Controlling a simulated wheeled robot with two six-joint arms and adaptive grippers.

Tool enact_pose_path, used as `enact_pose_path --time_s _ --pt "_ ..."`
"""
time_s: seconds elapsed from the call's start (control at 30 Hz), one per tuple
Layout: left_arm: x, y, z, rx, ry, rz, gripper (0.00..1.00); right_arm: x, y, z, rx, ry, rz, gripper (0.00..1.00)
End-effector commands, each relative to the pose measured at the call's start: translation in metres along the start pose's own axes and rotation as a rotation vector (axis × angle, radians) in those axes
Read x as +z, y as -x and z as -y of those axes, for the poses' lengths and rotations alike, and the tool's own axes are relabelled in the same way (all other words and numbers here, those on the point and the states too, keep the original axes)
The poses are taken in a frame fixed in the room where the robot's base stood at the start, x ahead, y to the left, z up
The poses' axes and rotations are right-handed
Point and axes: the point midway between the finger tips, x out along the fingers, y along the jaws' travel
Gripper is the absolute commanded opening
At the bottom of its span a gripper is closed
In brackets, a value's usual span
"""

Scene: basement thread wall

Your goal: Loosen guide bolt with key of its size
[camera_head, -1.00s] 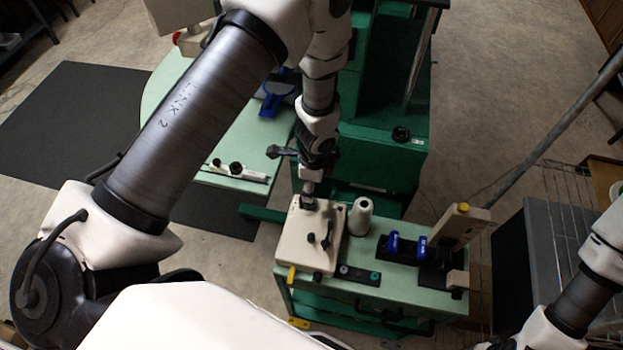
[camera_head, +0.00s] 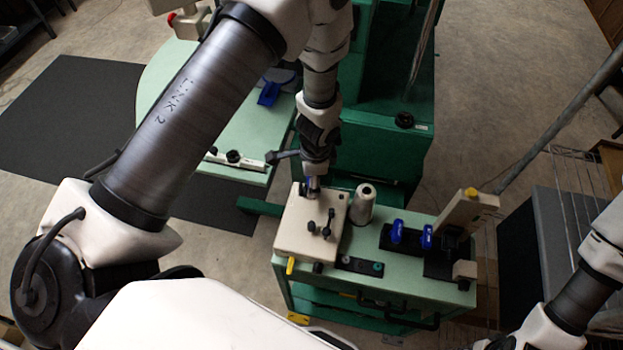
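A cream block (camera_head: 293,237) sits at the left of the green cart top, with small black knobs and bolts (camera_head: 312,225) on its upper face; which is the guide bolt I cannot tell. My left gripper (camera_head: 313,188) points down at the block's far edge. Its fingertips are small and partly hidden by my wrist, so I cannot tell whether it is open or holds a key. Two blue-handled keys, one on the left (camera_head: 397,231) and one on the right (camera_head: 426,237), stand in a black holder (camera_head: 385,240). My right arm shows at the right edge; its gripper is out of view.
A white thread cone (camera_head: 363,206) stands right of the block. A black plate with green round parts (camera_head: 360,266) lies in front of it. A cream post (camera_head: 468,212) rises at the cart's right. A tall green machine (camera_head: 385,140) stands behind. A light green table (camera_head: 190,120) is at the left.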

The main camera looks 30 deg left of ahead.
Motion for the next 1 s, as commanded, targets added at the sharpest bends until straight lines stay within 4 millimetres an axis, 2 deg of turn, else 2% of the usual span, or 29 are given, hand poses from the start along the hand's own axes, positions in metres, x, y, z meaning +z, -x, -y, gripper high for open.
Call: enact_pose_path --time_s 0.57,0.67,0.77,1.0 --pt "-0.002 -0.002 0.003 0.015 0.333 0.009 0.13 0.0 -0.032 0.0 0.0 0.0 0.0 0.46" --pt "-0.002 -0.002 0.004 0.027 0.512 0.016 0.13 0.0 -0.037 0.0 0.0 0.0 0.0 0.46" --pt "-0.002 0.0 0.004 0.044 0.78 0.028 0.13 0.0 -0.04 0.0 0.0 0.0 0.0 0.46" --pt "0.0 0.004 0.004 0.087 1.408 0.059 0.13 0.0 -0.029 0.0 0.0 0.0 0.0 0.46"
